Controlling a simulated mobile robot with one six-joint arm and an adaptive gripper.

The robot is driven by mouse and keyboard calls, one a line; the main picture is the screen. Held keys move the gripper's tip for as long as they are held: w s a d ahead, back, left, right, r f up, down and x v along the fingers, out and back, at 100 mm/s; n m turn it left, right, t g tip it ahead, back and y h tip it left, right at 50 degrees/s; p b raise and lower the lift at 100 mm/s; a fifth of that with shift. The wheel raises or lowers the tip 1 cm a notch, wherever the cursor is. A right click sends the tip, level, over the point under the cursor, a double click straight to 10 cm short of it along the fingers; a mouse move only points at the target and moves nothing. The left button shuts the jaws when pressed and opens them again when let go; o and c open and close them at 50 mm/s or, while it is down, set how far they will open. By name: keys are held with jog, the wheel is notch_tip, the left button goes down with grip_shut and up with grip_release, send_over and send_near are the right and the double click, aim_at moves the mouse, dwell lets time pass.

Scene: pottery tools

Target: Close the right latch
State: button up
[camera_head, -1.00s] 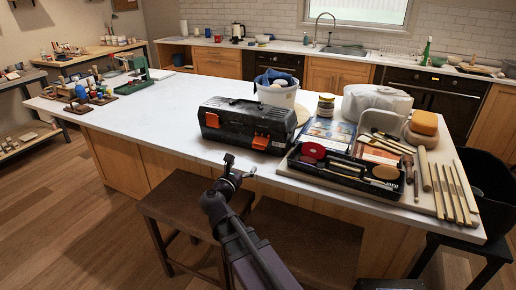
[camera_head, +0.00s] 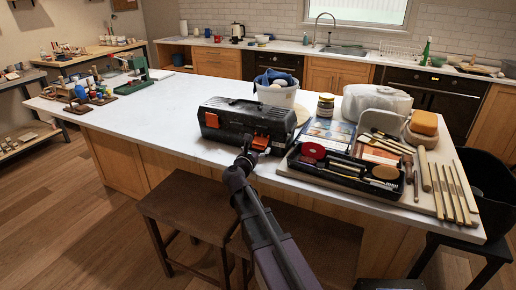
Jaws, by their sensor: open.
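A black toolbox (camera_head: 240,120) with a carry handle on its lid stands near the front edge of the white counter. Its left orange latch (camera_head: 212,121) is in clear view on the front face. Its right orange latch (camera_head: 261,142) is partly hidden behind my gripper (camera_head: 251,147). My gripper is at the toolbox's front, right by the right latch. It is open and holds nothing. I cannot tell whether its fingers touch the latch.
A black tray of tools (camera_head: 345,172) lies on the counter just right of the toolbox. A white bucket (camera_head: 278,95) and a jar (camera_head: 325,105) stand behind. The counter (camera_head: 160,120) left of the toolbox is clear. Brown stools (camera_head: 185,205) stand below the front edge.

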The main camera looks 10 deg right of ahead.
jog(key=shift+w+d, duration=0.15)
jog(key=shift+w, duration=0.05)
jog(key=c, duration=0.9)
